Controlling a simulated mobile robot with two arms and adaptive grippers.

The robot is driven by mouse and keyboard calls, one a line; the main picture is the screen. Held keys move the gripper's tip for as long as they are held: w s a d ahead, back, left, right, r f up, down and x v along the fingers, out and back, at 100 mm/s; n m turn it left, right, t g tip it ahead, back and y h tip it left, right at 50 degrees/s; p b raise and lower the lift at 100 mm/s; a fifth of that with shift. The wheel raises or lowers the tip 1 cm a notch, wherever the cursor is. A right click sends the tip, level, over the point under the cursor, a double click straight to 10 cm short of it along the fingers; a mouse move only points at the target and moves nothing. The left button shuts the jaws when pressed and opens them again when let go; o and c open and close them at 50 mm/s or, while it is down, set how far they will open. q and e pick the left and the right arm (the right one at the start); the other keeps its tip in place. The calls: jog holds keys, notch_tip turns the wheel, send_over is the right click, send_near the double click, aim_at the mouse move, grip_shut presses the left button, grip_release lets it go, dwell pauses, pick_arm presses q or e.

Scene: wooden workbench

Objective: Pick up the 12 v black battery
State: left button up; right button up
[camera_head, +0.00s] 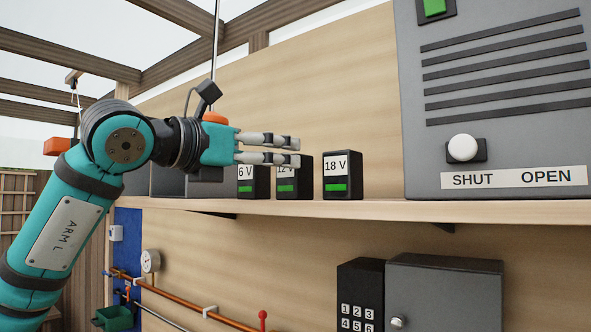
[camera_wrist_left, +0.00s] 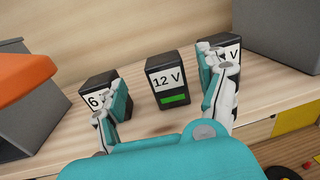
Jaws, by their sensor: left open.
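The black 12 V battery (camera_head: 287,185) stands upright on the shelf, between the 6 V battery (camera_head: 246,184) and the 18 V battery (camera_head: 342,178). My left gripper (camera_head: 297,151) is open in front of and above it and hides its upper part in the head view. In the left wrist view the 12 V battery (camera_wrist_left: 168,80) shows its label and green bar, beyond and between the open fingers (camera_wrist_left: 165,95). The fingers partly cover the 6 V battery (camera_wrist_left: 97,81) and the 18 V battery (camera_wrist_left: 232,46). My right gripper is not in view.
The wooden shelf (camera_head: 420,209) runs along the wall. A large grey cabinet (camera_head: 500,150) with a SHUT/OPEN label stands right of the batteries. Below the shelf are a keypad (camera_head: 361,293) and a grey box (camera_head: 447,285). An orange object (camera_wrist_left: 28,75) shows at left in the wrist view.

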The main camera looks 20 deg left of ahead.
pick_arm(q)
jog(key=shift+w+d+r+p, duration=0.25)
jog(key=shift+w+d+p, duration=0.25)
jog(key=shift+w+p, duration=0.35)
jog(key=p+x, duration=0.2)
jog(key=x, duration=0.1)
jog(key=shift+d+f, duration=0.1)
jog(key=shift+f, duration=0.05)
jog(key=shift+w+d+f, duration=0.1)
jog(key=shift+w, duration=0.05)
jog(key=shift+s, duration=0.2)
jog(key=c, duration=1.3)
jog(key=shift+c, duration=0.8)
